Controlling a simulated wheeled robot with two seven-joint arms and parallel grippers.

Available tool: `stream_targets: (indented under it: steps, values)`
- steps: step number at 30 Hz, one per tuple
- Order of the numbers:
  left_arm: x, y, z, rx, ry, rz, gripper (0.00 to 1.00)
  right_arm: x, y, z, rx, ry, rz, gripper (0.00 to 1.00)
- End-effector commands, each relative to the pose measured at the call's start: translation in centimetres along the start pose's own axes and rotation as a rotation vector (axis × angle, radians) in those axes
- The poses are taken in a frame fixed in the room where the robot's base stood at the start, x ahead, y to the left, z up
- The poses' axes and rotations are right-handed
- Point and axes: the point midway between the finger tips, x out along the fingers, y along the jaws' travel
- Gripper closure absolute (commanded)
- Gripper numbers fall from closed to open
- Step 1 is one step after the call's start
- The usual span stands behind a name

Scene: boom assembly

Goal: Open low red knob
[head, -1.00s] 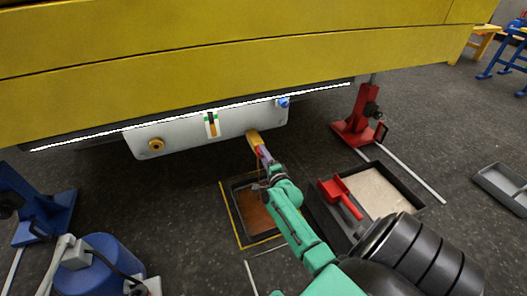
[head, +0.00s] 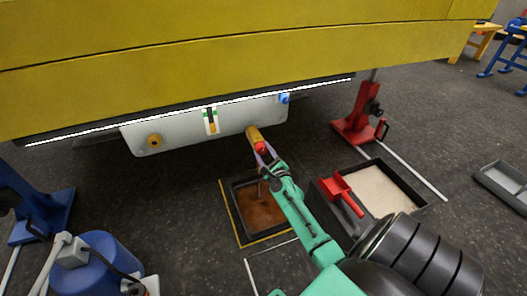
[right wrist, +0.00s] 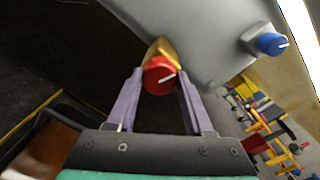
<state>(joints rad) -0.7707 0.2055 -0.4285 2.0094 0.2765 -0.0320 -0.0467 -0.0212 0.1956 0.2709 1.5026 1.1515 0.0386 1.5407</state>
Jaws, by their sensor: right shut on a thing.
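The low red knob (head: 260,147) sits at the end of a yellow-orange fitting (head: 253,133) under the right end of the pale panel. In the right wrist view the red knob (right wrist: 158,78) faces me, with a white mark on its face. My right gripper (head: 263,153) is shut on it, its purple fingers one on each side in the right wrist view (right wrist: 157,88). The fingertips' contact is partly hidden. My left gripper is not in view.
A dark tray with brown contents (head: 236,202) lies below my right arm. A red scoop (head: 341,190) lies at a sand tray (head: 412,192). A red stand (head: 352,128) is at right.

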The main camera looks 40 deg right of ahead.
Motion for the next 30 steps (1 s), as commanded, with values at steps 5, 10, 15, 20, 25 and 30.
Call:
stream_targets:
  steps: [5,10,15,20,25,30]
  values:
    - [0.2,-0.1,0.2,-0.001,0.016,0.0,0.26,0.0,0.1,-0.1,0.134,-0.003,0.0,1.0]
    - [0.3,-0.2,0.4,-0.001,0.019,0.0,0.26,0.0,0.1,-0.1,0.23,-0.005,-0.001,1.0]
    - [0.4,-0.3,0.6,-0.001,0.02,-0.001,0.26,0.0,0.1,-0.1,0.287,-0.007,-0.001,1.0]
    - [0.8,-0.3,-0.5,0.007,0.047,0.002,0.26,0.0,0.1,-0.1,0.313,-0.007,0.0,1.0]
    - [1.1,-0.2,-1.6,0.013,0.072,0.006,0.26,0.0,0.1,-0.1,0.318,-0.007,0.0,1.0]
    - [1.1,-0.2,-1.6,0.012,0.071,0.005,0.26,0.0,0.1,-0.1,0.316,-0.007,-0.001,1.0]
